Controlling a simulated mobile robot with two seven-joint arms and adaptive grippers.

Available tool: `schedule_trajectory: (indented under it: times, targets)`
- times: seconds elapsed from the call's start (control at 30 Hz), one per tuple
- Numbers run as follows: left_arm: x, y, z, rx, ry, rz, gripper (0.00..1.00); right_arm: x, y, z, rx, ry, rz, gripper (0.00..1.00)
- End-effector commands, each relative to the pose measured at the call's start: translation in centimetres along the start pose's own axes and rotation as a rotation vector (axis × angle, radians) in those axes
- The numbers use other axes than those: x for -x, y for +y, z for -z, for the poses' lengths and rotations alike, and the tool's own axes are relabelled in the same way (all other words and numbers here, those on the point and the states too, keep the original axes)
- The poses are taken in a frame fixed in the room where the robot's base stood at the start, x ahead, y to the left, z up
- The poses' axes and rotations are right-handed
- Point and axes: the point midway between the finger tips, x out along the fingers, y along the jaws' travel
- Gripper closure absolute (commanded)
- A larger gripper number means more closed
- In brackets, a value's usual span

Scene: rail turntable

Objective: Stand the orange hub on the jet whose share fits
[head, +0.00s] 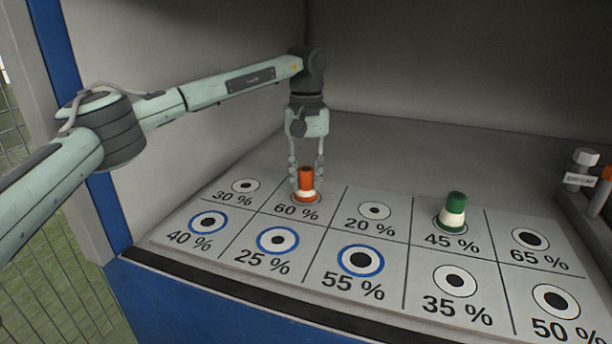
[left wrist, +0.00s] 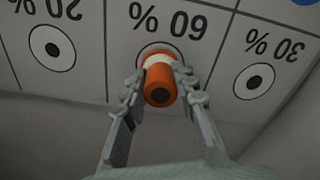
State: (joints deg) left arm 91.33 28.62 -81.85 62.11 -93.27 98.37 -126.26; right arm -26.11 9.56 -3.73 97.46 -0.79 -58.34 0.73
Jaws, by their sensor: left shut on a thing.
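The orange hub (head: 306,182), with a white band, stands upright at the jet of the 60 % cell (head: 296,212) in the back row. My left gripper (head: 306,185) comes down from above with its fingers on both sides of the hub, shut on it. In the left wrist view the orange hub (left wrist: 159,80) sits between the fingers (left wrist: 160,95), over the ring by the 60 % label. The hub hides the middle of that jet, so I cannot tell if it is fully seated. My right gripper is not in view.
A green hub (head: 455,212) with a white band stands on the 45 % jet. The other jets, such as 20 % (head: 375,211) and 30 % (head: 245,186), are bare. Some rings are blue, such as 55 % (head: 361,261). A rack with capped items (head: 585,172) stands at the right edge.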

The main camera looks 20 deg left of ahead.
Motion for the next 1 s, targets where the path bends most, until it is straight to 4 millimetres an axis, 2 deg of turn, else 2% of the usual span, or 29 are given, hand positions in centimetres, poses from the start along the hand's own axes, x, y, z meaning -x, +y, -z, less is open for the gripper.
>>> schedule_trajectory:
  times: [0.13, 0.17, 0.3, 0.67, 0.83, 1.0]
  targets:
    - [-0.2, 0.0, 0.0, 0.0, 0.0, -0.001, 1.0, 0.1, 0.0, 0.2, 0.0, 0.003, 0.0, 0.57]
    - [-0.3, 0.0, 0.0, 0.0, -0.001, 0.0, 0.7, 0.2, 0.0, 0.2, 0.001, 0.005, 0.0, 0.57]
    - [-0.2, 0.0, 0.0, 0.0, 0.0, 0.0, 0.53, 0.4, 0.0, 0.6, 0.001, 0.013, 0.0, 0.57]
    - [0.2, 0.0, 0.0, 0.0, 0.0, -0.001, 0.52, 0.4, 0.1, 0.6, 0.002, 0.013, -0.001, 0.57]
    - [2.5, 0.1, 0.0, 0.0, 0.002, -0.004, 0.52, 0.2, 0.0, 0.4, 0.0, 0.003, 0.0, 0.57]
    - [6.4, 0.1, 0.1, 0.001, 0.003, -0.002, 0.52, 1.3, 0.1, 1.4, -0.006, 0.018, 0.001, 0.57]
